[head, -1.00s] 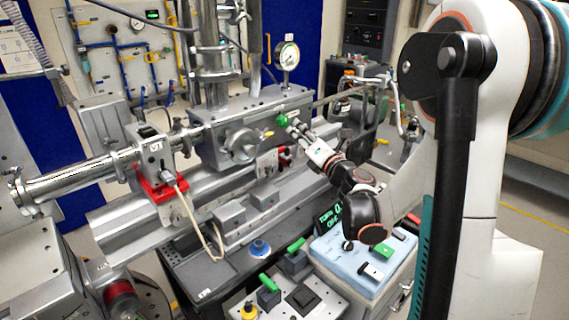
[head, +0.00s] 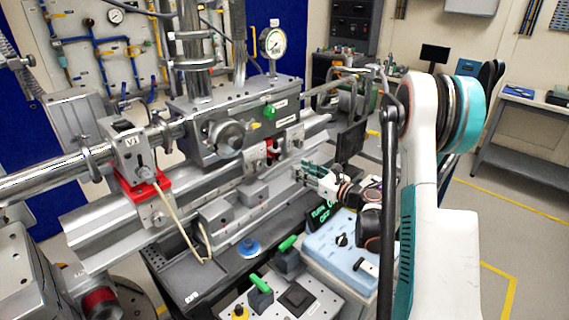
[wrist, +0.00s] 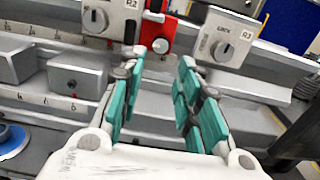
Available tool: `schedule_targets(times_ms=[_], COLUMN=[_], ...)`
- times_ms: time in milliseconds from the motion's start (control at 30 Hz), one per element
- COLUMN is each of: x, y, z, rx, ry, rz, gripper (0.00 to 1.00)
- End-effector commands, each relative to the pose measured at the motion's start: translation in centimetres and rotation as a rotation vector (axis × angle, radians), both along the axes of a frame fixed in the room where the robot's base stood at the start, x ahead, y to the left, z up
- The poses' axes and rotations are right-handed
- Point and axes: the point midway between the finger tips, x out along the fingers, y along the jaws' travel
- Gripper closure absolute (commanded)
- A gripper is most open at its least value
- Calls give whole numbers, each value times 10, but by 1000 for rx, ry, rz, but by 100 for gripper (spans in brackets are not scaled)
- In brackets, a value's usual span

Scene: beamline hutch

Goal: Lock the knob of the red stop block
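The red stop block (wrist: 157,34) shows in the wrist view between two grey-white blocks on the rail, with a small round metal knob (wrist: 160,46) on its front. Only a sliver of the red block (head: 273,149) shows in the head view, below the grey chamber. My gripper (wrist: 161,58) is open and empty; its teal-padded fingers point toward the red block and frame it, apart from it as far as I can tell. In the head view my gripper (head: 304,170) is in front of the rail.
The block marked R2 (wrist: 115,14) stands left of the red block, and R3 (wrist: 226,38), with a LOCK knob, right. Grey blocks (head: 254,192) sit on the lower ledge.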

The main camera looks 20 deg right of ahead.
Motion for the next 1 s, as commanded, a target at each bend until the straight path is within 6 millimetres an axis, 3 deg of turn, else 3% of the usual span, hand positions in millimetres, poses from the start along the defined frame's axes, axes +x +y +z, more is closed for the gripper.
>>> schedule_targets(times_ms=[200,400,600,900,1000], x=[40,68,80,82,81], y=[18,28,33,33,33], z=[-2,-1,0,0,0], rx=[1,1,2,2,2], ry=[0,-1,0,0,0], rz=[2,1,-1,-1,-1], gripper=[69,69,69,69,91])
